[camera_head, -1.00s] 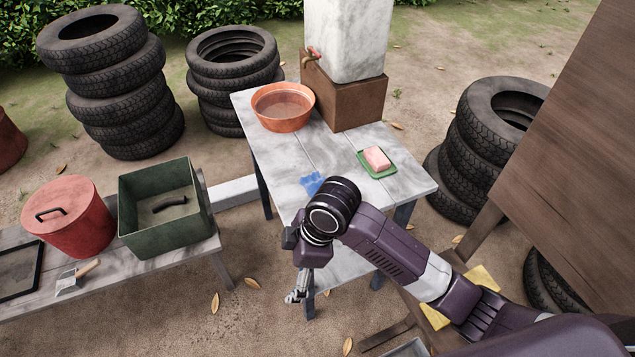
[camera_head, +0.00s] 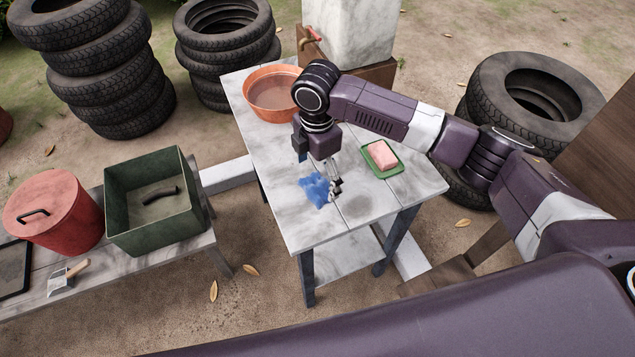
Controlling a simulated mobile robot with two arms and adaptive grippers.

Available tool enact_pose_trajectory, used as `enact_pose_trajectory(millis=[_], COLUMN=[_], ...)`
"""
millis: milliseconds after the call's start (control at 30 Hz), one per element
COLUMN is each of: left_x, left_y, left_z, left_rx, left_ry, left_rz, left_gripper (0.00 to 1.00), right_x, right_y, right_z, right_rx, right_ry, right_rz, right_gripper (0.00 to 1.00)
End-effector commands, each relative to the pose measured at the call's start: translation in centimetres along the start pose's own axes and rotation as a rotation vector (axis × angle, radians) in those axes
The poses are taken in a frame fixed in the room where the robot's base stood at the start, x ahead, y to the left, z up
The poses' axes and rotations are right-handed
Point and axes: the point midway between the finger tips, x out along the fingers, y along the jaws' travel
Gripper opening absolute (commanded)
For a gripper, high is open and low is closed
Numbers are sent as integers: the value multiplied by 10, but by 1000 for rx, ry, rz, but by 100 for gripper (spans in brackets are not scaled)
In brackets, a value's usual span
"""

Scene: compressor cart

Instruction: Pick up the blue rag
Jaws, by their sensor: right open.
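The blue rag (camera_head: 315,190) lies crumpled on the white plank table (camera_head: 300,232), left of the table's middle. My right gripper (camera_head: 334,191) points down just at the rag's right edge, with its fingers open. I cannot tell whether a finger touches the rag. The upper part of the rag is close behind the fingers. My left gripper is not in view.
An orange basin (camera_head: 271,92) and a pillar with a tap (camera_head: 345,30) stand at the table's back. Pink soap (camera_head: 382,153) on a green dish is to the right. A low bench at left holds a red lidded bin (camera_head: 60,215) and a green box (camera_head: 150,226). Tyre stacks (camera_head: 100,70) stand around.

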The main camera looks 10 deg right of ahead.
Motion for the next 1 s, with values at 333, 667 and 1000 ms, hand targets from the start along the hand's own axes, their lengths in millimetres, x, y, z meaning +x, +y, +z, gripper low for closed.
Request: enact_pose_trajectory(millis=[333, 667, 1000], left_x=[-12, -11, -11], left_y=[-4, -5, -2], left_z=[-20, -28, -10], left_rx=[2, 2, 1], left_ry=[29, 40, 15], left_rz=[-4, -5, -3], left_gripper=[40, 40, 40], right_x=[42, 42, 42], right_y=[0, 0, 0], right_z=[2, 2, 1], right_rx=[0, 0, 0], right_ry=[-1, -1, -1], right_rz=[0, 1, 1], right_gripper=[87, 74, 42])
